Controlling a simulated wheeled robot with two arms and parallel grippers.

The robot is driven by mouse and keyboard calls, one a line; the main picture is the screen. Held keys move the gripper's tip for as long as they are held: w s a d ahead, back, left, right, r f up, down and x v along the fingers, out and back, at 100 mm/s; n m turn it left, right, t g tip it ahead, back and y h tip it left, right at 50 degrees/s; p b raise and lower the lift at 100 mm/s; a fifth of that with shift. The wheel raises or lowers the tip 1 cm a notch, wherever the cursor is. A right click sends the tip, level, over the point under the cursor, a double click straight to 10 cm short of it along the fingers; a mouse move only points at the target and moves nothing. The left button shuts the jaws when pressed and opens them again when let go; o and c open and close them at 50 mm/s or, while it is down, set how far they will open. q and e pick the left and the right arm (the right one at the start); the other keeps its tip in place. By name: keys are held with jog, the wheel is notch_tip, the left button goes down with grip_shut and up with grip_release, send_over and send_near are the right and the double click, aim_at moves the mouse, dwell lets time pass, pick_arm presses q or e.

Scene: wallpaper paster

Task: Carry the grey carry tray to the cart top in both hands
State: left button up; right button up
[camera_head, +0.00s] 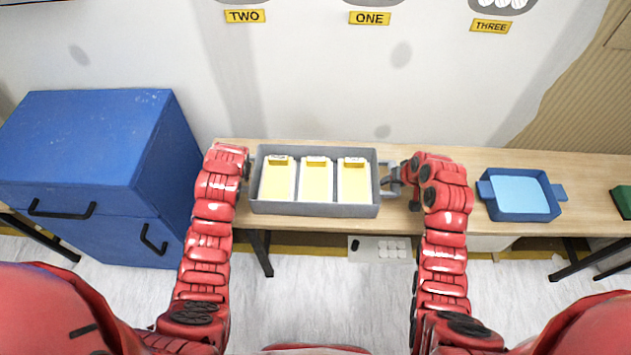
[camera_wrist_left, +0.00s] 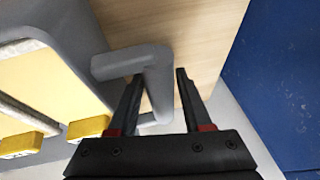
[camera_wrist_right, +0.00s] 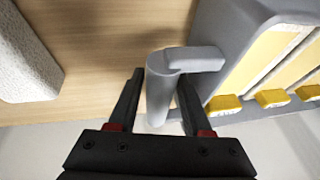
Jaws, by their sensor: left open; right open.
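The grey carry tray (camera_head: 315,209) sits on the wooden table between my two arms, with several yellow and white pieces (camera_head: 316,180) standing in it. My right gripper (camera_head: 397,178) is at the tray's right handle. In the right wrist view its open fingers (camera_wrist_right: 158,95) stand on either side of the grey handle (camera_wrist_right: 160,90). My left gripper (camera_wrist_left: 160,90) is open, with its fingers on either side of the left handle (camera_wrist_left: 155,75). In the head view the left fingers are mostly hidden by the arm. The cart top cannot be made out for certain.
A blue cabinet (camera_head: 75,140) stands at the left, close to my left arm. A blue tray with light blue contents (camera_head: 523,208) sits on the table (camera_head: 400,222) to the right. A green item (camera_head: 622,203) lies at the far right. Yellow signs (camera_head: 369,18) hang on the wall.

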pick_arm(q)
jog(key=shift+x, duration=0.9)
pick_arm(e)
jog(key=shift+x, duration=0.95)
pick_arm(q)
grip_shut()
pick_arm(e)
grip_shut()
